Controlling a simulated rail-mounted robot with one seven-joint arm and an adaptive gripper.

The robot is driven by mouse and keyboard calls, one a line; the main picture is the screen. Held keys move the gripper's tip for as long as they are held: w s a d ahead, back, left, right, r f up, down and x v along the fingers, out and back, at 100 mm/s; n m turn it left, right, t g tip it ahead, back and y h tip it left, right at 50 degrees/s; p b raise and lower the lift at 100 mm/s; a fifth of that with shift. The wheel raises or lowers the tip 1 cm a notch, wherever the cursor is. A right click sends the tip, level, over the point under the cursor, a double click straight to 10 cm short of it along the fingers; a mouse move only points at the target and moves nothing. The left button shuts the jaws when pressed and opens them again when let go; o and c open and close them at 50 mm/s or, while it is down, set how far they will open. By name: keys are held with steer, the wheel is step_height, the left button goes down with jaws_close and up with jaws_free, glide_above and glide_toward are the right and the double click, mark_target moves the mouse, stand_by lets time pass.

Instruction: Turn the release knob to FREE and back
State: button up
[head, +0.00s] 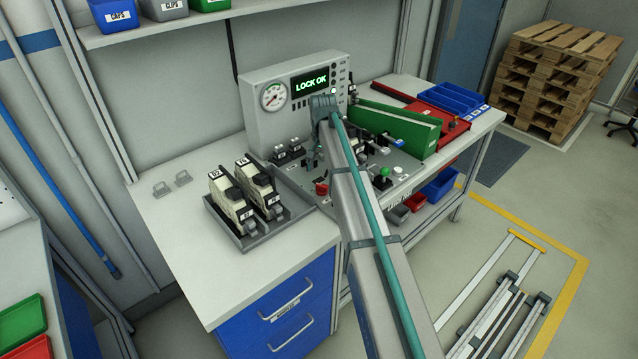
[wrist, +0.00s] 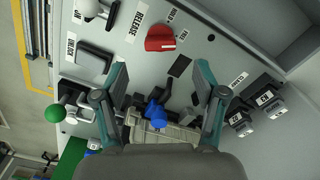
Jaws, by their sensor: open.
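The red release knob (wrist: 160,38) sits on the grey panel beside the RELEASE label (wrist: 133,24). HOLD and FREE are printed near it; its exact setting is too small to tell. My gripper (wrist: 161,74) is open, with its two fingers apart and nothing held. In the wrist view the knob appears above the gap between the fingertips, apart from them. In the head view the red knob (head: 321,188) shows at the panel's front left, with my gripper (head: 312,160) above and behind it, partly hidden by my arm.
A tray (head: 248,240) with two numbered units stands left of the panel.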

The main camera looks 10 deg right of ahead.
mark_target(322, 185)
steer(key=shift+f+p, duration=0.85)
steer(key=shift+f, duration=2.7)
steer(key=c, duration=1.1)
steer(key=shift+c, duration=0.2)
steer(key=shift+n, duration=0.3)
steer(key=n+b, duration=0.1)
steer(key=n, duration=0.4)
steer(key=shift+b, duration=0.3)
steer(key=n+b, duration=0.1)
steer(key=n, duration=0.5)
steer(key=shift+n, duration=0.3)
steer(key=o, duration=1.1)
